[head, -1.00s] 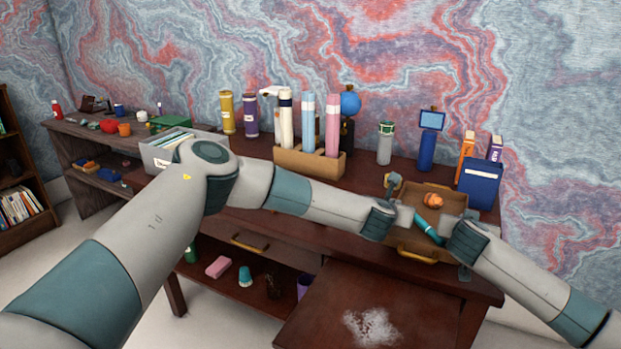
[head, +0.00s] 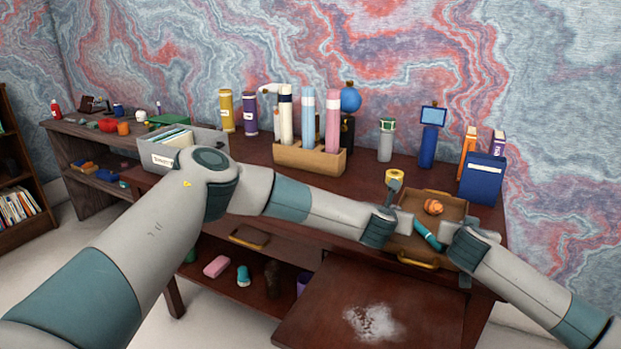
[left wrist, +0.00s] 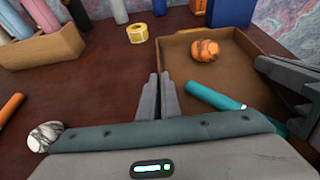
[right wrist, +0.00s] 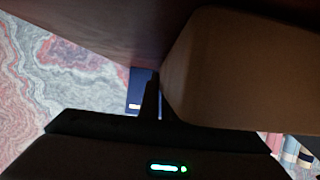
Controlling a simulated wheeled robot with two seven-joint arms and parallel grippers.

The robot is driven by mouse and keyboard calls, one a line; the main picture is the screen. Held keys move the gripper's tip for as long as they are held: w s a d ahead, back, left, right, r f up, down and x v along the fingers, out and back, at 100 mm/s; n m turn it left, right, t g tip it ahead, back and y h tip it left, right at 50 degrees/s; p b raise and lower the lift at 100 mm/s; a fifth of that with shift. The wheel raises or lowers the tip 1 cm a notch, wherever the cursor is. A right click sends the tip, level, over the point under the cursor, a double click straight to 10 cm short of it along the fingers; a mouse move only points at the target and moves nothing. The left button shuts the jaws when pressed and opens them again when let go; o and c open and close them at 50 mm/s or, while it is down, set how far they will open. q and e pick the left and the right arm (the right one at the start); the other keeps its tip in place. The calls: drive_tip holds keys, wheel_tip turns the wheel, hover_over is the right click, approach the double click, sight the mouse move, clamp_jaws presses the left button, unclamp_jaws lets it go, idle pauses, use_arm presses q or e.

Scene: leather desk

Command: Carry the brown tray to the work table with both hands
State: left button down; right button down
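The brown tray (head: 452,205) is at the right end of the dark red desk, with gold handles at its front and back. It holds an orange round thing (head: 433,207) and a teal cylinder (head: 428,235). My left gripper (head: 405,226) is closed over the tray's left wall; its fingers (left wrist: 161,82) show close together there in the left wrist view. My right gripper (head: 450,232) is closed at the right wall; the tray side (right wrist: 240,75) fills much of the right wrist view and partly hides its fingers. I cannot tell whether the tray touches the desk.
Behind the tray stand a tape roll (head: 396,177), a blue box (head: 483,180) and books (head: 469,145). A holder with tall tubes (head: 310,158) is left of it. A lower board with a white powdery patch (head: 371,322) lies in front. Another cluttered table (head: 75,132) stands far left.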

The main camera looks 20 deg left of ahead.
use_arm(q)
drive_tip(key=shift+f+b, duration=0.4)
drive_tip(key=shift+f, duration=0.05)
use_arm(e)
drive_tip(key=shift+f, duration=0.5)
use_arm(q)
drive_tip(key=c, duration=2)
unclamp_jaws()
drive_tip(key=shift+r, duration=0.1)
use_arm(e)
drive_tip(key=c, duration=2)
unclamp_jaws()
drive_tip(key=shift+r, duration=0.15)
use_arm(q)
drive_tip(key=shift+s, duration=0.1)
drive_tip(key=v, duration=1.2)
use_arm(e)
drive_tip(key=shift+s, duration=0.15)
drive_tip(key=v, duration=1.1)
drive_tip(key=shift+s+r, duration=0.2)
drive_tip(key=shift+s, duration=0.15)
